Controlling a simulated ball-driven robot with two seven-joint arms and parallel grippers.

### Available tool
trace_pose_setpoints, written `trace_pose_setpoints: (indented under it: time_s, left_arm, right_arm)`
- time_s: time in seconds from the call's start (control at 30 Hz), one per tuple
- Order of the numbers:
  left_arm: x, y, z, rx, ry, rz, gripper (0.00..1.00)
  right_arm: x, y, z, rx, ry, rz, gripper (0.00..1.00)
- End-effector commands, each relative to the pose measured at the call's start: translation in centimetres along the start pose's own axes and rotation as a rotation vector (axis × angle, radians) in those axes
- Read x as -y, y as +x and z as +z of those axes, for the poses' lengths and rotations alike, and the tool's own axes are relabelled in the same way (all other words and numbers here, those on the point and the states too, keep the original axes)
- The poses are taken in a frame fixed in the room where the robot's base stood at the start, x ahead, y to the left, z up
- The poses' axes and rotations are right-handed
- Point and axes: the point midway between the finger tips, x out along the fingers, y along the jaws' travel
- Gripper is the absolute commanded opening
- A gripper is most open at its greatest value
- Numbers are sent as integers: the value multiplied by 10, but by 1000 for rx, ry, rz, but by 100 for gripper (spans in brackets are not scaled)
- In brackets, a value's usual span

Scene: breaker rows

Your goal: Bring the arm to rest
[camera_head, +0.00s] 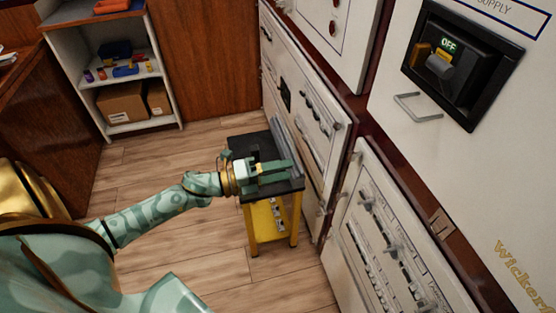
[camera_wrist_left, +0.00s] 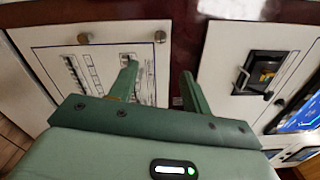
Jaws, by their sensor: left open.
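My left arm reaches in from the left in the head view. My left gripper (camera_head: 278,172) is over the dark top of a small yellow stand, in front of the white cabinet panels. In the left wrist view its two green fingers (camera_wrist_left: 160,82) are spread apart with nothing between them. They point toward the white panels and touch nothing that I can make out. My right gripper is not in view.
The yellow stand (camera_head: 266,222) is below the left gripper. A large panel with a switch marked OFF (camera_head: 440,62) and a metal handle (camera_head: 417,107) is at upper right. A shelf (camera_head: 129,127) with boxes stands at the back left. Wooden floor (camera_head: 160,250) is open around the stand.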

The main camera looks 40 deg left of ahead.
Motion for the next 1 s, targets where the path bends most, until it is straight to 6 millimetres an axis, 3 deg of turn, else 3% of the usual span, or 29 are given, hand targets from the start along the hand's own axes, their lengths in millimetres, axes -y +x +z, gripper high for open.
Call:
trace_pose_setpoints:
  time_s: [0.57, 0.67, 0.77, 0.87, 0.93, 1.0]
  left_arm:
    - [0, -2, 0, 0, -8, 1, 48]
    - [-8, -3, 10, 51, -91, 32, 48]
    - [-58, -21, 34, 197, -273, 137, 48]
    - [-130, -60, 40, 407, -532, 272, 48]
    - [-181, -96, 27, 560, -717, 373, 48]
    - [-226, -134, 2, 702, -880, 470, 48]
  right_arm:
    - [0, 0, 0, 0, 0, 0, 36]
    - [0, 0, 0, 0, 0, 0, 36]
    - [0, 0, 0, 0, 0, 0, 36]
    - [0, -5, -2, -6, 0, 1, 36]
    - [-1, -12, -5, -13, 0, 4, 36]
    - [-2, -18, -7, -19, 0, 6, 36]
